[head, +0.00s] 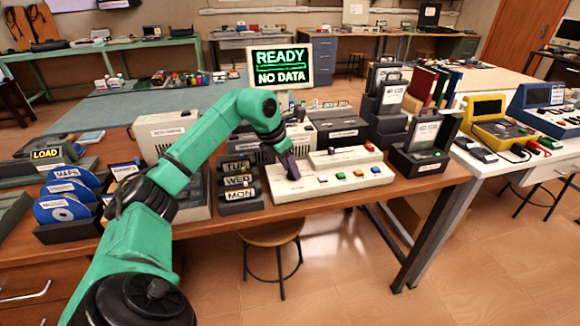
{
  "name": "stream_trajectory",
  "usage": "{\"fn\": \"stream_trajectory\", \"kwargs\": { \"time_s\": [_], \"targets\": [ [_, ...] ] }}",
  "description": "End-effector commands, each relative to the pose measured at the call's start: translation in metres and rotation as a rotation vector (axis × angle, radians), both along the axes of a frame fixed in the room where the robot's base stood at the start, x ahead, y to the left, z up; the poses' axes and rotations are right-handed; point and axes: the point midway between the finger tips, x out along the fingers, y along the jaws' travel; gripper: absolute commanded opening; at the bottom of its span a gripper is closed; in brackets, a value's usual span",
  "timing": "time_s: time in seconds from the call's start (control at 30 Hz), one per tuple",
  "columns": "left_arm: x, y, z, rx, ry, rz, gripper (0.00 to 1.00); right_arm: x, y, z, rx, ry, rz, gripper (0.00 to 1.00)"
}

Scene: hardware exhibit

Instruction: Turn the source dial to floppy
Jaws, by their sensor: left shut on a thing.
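A cream control console (345,183) lies on the wooden table, with a row of coloured buttons along its front. My left gripper (292,175) reaches down to the console's left end, fingers pointing down. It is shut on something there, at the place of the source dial. The gripper covers the dial, so its pointer and labels cannot be read. My right gripper is not in view.
Black blocks labelled TUE, WED and MON (239,181) stand just left of the console. Blue discs (62,208) sit in a holder at the far left. Black disk holders (418,160) stand at the right. The table front by the console is clear.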

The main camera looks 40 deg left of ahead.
Motion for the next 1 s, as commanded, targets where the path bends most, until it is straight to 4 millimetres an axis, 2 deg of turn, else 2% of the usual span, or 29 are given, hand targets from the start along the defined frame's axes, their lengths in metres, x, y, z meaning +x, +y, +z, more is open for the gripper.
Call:
{"fn": "stream_trajectory", "kwargs": {
  "time_s": [0.6, 1.0],
  "targets": [
    [0.001, -0.005, 0.005, 0.001, -0.003, 0.423, 0.00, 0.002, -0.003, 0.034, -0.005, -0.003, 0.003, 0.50],
    [0.002, -0.007, 0.003, 0.000, -0.004, 0.627, 0.00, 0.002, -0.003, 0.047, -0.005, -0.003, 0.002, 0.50]
  ]
}}
